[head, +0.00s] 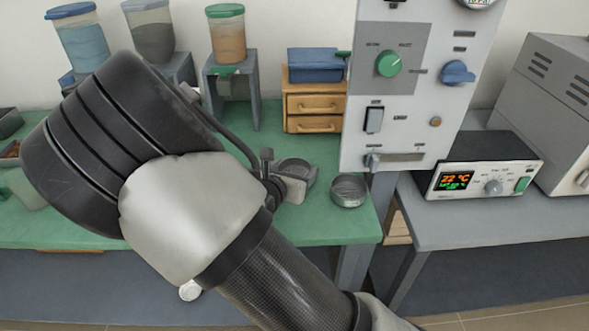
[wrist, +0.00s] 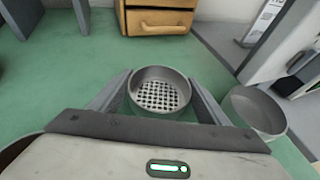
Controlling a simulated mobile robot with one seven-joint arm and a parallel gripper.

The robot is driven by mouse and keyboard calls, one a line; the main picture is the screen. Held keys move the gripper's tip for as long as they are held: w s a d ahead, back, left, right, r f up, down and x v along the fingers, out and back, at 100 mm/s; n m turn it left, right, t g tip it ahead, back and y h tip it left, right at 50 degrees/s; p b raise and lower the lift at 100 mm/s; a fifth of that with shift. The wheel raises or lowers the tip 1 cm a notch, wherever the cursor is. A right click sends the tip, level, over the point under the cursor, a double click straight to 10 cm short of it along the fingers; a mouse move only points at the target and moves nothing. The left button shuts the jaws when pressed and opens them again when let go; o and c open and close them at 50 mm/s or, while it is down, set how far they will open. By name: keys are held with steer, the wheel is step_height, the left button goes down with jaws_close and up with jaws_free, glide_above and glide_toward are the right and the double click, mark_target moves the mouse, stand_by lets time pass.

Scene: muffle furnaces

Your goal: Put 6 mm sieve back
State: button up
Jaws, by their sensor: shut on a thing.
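A round metal sieve (wrist: 158,98) with a coarse square mesh sits between the fingers of my gripper (wrist: 160,100) in the wrist view, and the gripper is shut on it. In the head view the sieve (head: 295,170) shows just past my wrist, over the right part of the green table, with my gripper (head: 292,186) partly hidden by the arm. I cannot tell whether the sieve touches the table. A second round metal vessel (head: 348,190) stands to its right; it also shows in the wrist view (wrist: 258,110). No size marking is readable.
A wooden drawer box (head: 314,105) with a blue container (head: 316,66) on top stands behind. A grey control panel (head: 410,100) rises to the right of the green table (head: 330,229). Hoppers on grey stands (head: 228,75) line the back. Green surface is free before the drawers.

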steer(key=o, duration=1.4)
steer(key=shift+r+p, duration=0.35)
steer(key=shift+p, duration=0.05)
steer(key=p+v, duration=0.3)
steer(key=v, duration=0.8)
steer(key=shift+s+a, duration=0.2)
steer(key=shift+s, duration=0.15)
steer(key=s+d+r+m+g+h, duration=0.1)
steer(key=s+d+r+m+g, duration=0.35)
steer(key=d+m, duration=0.5)
steer(key=s+d+r+m+g, duration=0.3)
steer(key=s+d+m+g, duration=0.15)
steer(key=d+m, duration=0.45)
steer(key=s+a+r+m+y, duration=0.1)
steer(key=s+r+m+y, duration=0.1)
steer(key=s+r+m, duration=0.1)
steer(key=s+a+r+m+t+y, duration=0.1)
steer(key=s+r+m+y, duration=0.1)
steer(key=m, duration=0.3)
steer(key=s+a+r+m+t+y, duration=0.1)
steer(key=s+r+m+y, duration=0.1)
steer(key=s+r+m, duration=0.2)
steer(key=shift+s+r+m, duration=0.35)
steer(key=shift+r+m, duration=0.2)
steer(key=shift+r, duration=0.05)
